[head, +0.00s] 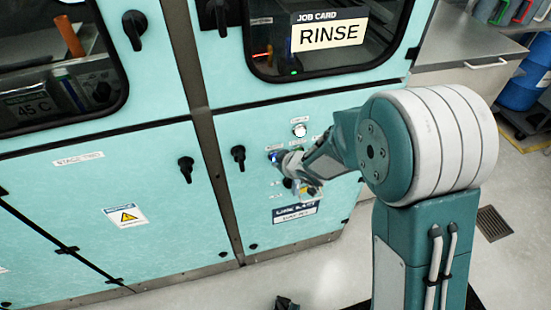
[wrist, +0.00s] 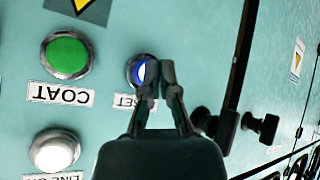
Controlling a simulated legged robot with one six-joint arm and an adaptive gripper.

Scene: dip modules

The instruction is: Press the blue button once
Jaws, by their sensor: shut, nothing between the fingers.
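The blue button (wrist: 141,71) has a metal rim and sits on the teal panel; my fingers hide its right part in the wrist view. A partly hidden label under it shows letters like "SET". In the head view the blue button (head: 273,156) is a small blue spot just left of my fingertips. My gripper (wrist: 160,78) is shut and empty, its fingertips overlapping the button's right side in the wrist view. In the head view my gripper (head: 284,162) is close to the panel. I cannot tell whether the tips touch the button.
A green button (wrist: 67,54) labelled COAT and a white button (wrist: 54,151) are beside the blue one. Black knobs (wrist: 260,126) stick out to the right. A job card (head: 329,35) reading RINSE is on the window above. Open floor lies at the right.

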